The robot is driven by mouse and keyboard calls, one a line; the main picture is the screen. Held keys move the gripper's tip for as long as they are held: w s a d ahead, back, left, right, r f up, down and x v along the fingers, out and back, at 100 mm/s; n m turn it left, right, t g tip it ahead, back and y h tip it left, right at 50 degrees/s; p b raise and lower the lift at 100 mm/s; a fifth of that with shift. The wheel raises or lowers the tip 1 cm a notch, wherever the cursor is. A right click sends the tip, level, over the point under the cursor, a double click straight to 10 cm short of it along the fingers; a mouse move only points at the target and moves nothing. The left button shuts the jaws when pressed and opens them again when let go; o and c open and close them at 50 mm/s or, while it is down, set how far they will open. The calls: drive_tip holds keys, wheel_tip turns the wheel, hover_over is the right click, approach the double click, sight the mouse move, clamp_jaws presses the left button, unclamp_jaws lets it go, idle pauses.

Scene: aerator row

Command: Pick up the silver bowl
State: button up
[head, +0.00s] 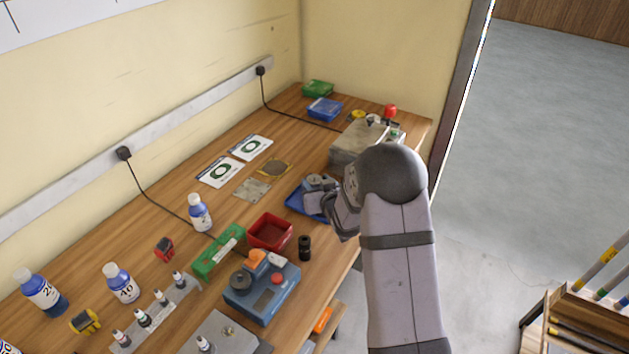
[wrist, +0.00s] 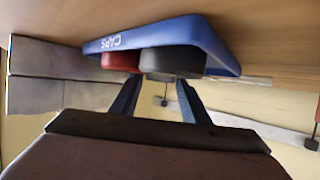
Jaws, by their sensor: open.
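I cannot make out a silver bowl for certain in either view. My gripper (head: 322,198) is at a blue tray (head: 294,203) on the bench, and the arm hides part of the tray. In the wrist view the picture is turned over, and the tray (wrist: 205,36) bears the word CAPS. A dark grey round piece (wrist: 170,61) and a red round piece (wrist: 120,62) are in it. My gripper (wrist: 157,82) is open there, its two fingers pointing at the grey piece. Whether they touch it is not clear.
A grey metal box (head: 352,145) stands behind the tray. A red bin (head: 270,231), a black cylinder (head: 305,247) and a blue device (head: 262,292) are in front. Two printed cards (head: 218,172) lie flat near the wall. Bare wood shows left of the cards.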

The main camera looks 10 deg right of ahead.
drive_tip(key=shift+w+f, duration=0.15)
drive_tip(key=shift+w, duration=0.15)
drive_tip(key=c, duration=0.7)
